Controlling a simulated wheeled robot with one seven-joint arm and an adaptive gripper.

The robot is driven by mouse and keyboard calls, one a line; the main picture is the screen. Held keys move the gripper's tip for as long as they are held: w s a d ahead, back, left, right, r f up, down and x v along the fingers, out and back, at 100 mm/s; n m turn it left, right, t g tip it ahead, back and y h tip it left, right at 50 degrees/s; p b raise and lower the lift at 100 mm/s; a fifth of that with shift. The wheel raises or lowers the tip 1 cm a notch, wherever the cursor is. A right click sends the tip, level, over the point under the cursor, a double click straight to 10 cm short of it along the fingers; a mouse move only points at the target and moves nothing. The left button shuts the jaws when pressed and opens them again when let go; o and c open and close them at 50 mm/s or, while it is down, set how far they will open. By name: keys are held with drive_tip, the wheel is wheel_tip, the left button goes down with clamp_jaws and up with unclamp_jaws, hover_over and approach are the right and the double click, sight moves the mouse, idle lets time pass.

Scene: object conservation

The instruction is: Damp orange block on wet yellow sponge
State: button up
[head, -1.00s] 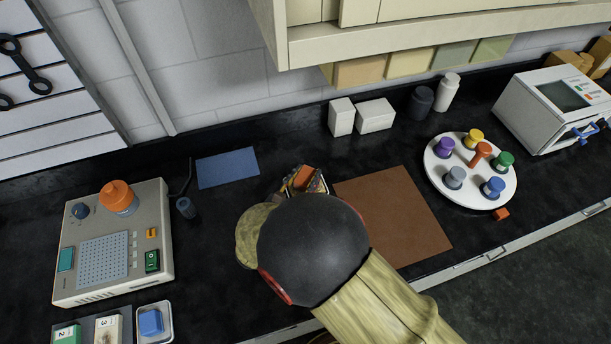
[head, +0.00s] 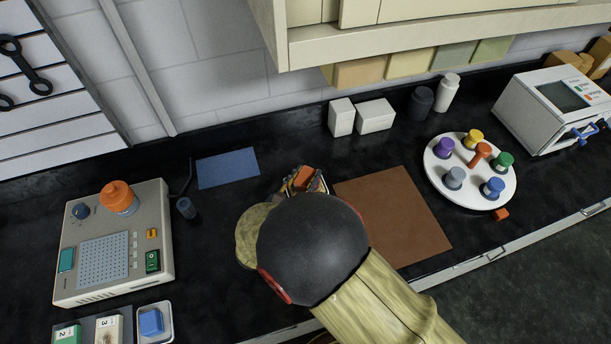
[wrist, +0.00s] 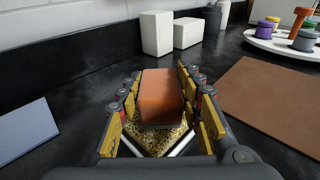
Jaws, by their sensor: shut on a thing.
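The orange block (wrist: 162,92) lies lengthwise between the two fingers of my gripper (wrist: 160,80), which is shut on it. The speckled yellow sponge (wrist: 158,139) shows directly under the near end of the block in the wrist view, with pale edges around its near corner. The block looks to be on or just over the sponge; I cannot tell whether it presses on it. In the head view the block (head: 305,177) shows just past my wrist, which hides most of the gripper (head: 303,184) and the sponge.
A brown mat (head: 393,215) lies right of my gripper and a blue mat (head: 227,168) to its left. Two white boxes (head: 375,115) stand behind. A white round tray (head: 440,178) with coloured pegs is further right. A grey machine (head: 115,243) stands at left.

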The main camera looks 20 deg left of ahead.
sight(306, 176)
drive_tip(key=shift+r+p, duration=2.3)
drive_tip(key=shift+r, duration=1.2)
